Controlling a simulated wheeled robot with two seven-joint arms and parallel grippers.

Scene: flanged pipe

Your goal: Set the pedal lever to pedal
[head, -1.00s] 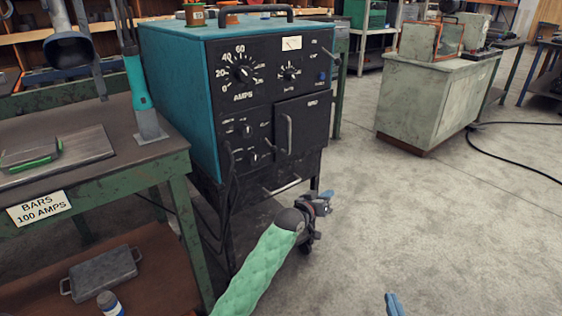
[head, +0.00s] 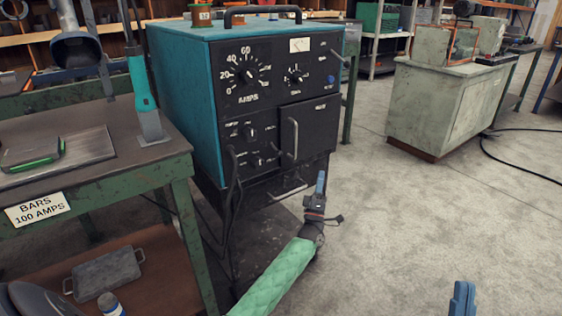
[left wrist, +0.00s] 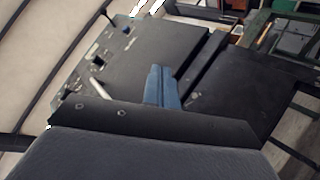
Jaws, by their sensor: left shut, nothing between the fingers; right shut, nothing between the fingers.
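The teal and black machine (head: 185,90) stands beside the bench, its black front panel facing right. A short lever (head: 341,60) sticks out at the panel's upper right, above a blue button (head: 330,79); its label is too small to read. What looks like this lever shows at upper left in the left wrist view (left wrist: 109,19). My left gripper (head: 321,182) is shut and empty, blue fingertips pointing up, in front of the machine's lower right, well below the lever. Its fingertips also show in the left wrist view (left wrist: 162,86). My right gripper (head: 462,298) is shut and empty at the bottom edge.
A door handle (head: 291,138) and a lower bar handle (head: 287,194) stick out from the machine's front. Dark cables (head: 232,190) hang at its front left corner. A green bench (head: 110,180) stands at left.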

